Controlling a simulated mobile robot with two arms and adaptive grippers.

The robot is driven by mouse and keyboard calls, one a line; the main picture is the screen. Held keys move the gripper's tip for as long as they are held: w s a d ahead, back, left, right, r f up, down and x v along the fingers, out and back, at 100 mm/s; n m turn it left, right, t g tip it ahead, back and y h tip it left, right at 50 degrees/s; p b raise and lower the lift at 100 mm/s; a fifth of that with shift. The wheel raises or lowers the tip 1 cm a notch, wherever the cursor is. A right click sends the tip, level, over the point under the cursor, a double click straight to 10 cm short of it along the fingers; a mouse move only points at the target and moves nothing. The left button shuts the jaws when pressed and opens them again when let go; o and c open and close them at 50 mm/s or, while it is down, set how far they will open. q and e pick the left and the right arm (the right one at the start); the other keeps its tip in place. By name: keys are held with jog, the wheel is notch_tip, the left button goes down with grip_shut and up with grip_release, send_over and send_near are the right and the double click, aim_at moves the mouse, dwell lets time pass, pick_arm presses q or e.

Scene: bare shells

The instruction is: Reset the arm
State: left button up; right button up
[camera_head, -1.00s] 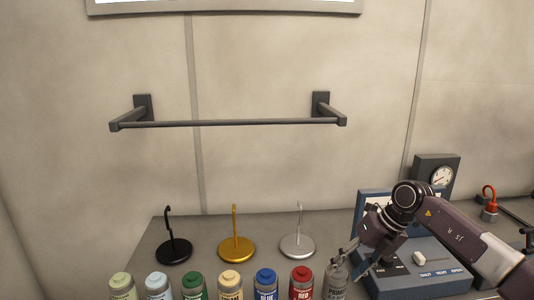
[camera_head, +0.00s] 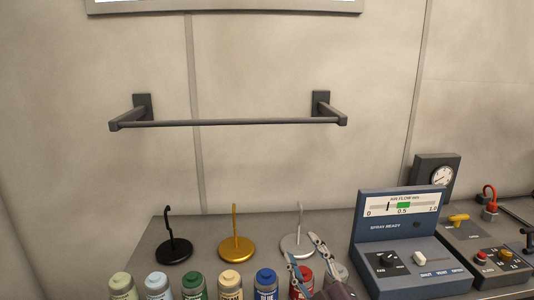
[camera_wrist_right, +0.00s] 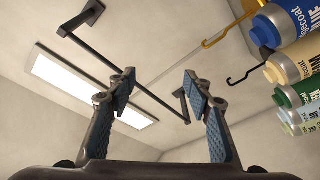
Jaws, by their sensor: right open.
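My right gripper (camera_head: 306,262) is at the bottom of the head view, in front of the red can (camera_head: 297,285) and the grey can beside it, and partly covers both. In the right wrist view my right gripper (camera_wrist_right: 160,84) has its two fingers spread with nothing between them. That view looks up past the fingers to the wall bar (camera_wrist_right: 130,70) and a ceiling light panel (camera_wrist_right: 90,85). My left gripper is in neither view.
A row of spray cans, with a blue can (camera_head: 265,281), lines the bench front. Behind stand a black hook stand (camera_head: 174,250), a gold one (camera_head: 236,248) and a silver one (camera_head: 291,246). A blue control box (camera_head: 400,235) with a gauge stands right. The wall rail (camera_head: 230,123) hangs above.

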jog(key=s+d+f+m+g+h, duration=0.35)
jog(key=s+d+f, duration=0.2)
jog(key=f, duration=0.35)
jog(key=s+d+f+m+g+h, duration=0.3)
jog(key=s+d+f+m+g, duration=0.15)
jog(key=s+f, duration=0.35)
jog(key=s+d+f+m+g, duration=0.1)
jog(key=s+f+g, duration=0.35)
jog(key=s, duration=0.55)
jog(key=s+d+f+m+g, duration=0.1)
jog(key=s+f+m+g, duration=0.15)
jog(key=s+f, duration=0.6)
jog(key=s+f+n+g, duration=0.1)
jog(key=s+f, duration=0.1)
jog(key=f, duration=1)
jog(key=s+f+g, duration=0.1)
jog(key=s+f, duration=0.1)
jog(key=f, duration=1)
jog(key=s+d+f+g+b, duration=0.1)
jog(key=s+d+f, duration=0.1)
jog(key=s+f, duration=1.4)
jog(key=shift+s+d+f+y, duration=0.35)
jog(key=shift+s+d+f, duration=0.05)
jog(key=shift+s, duration=0.35)
